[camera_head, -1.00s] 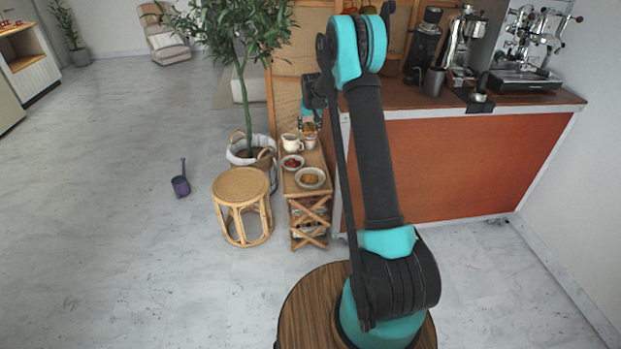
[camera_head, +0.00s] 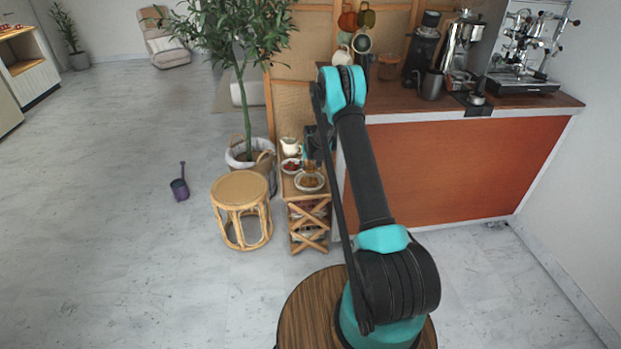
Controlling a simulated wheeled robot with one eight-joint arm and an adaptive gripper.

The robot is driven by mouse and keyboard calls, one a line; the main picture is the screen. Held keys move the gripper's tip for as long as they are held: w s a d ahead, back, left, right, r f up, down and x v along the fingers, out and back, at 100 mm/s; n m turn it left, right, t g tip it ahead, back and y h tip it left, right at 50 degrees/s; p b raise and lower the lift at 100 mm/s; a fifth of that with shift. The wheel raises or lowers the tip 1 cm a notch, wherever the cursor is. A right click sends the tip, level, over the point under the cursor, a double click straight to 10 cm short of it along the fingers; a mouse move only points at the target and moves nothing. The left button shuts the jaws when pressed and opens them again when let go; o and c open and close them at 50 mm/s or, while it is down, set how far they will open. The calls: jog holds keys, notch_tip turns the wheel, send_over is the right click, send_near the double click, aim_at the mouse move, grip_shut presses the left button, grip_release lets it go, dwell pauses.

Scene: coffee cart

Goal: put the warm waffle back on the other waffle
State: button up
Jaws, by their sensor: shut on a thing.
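A small wooden side table (camera_head: 293,190) stands left of the counter. On its front end is a white plate (camera_head: 299,187) with a golden-brown waffle (camera_head: 311,182) on it. My gripper (camera_head: 311,164) is shut on the warm waffle (camera_head: 311,167), just above the back part of the plate. The held waffle is small and partly hidden by the fingers. I cannot tell whether it touches the waffle on the plate.
A bowl of red berries (camera_head: 291,165) sits close behind the plate, with a white jug (camera_head: 290,146) behind it. The orange-fronted counter (camera_head: 450,165) rises to the right. A rattan stool (camera_head: 241,206) and potted tree (camera_head: 243,90) stand left.

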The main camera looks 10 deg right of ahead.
aim_at(310, 180)
jog(key=shift+f, duration=3.45)
jog(key=o, duration=1.2)
jog(key=shift+f, duration=0.15)
jog(key=shift+o, duration=0.2)
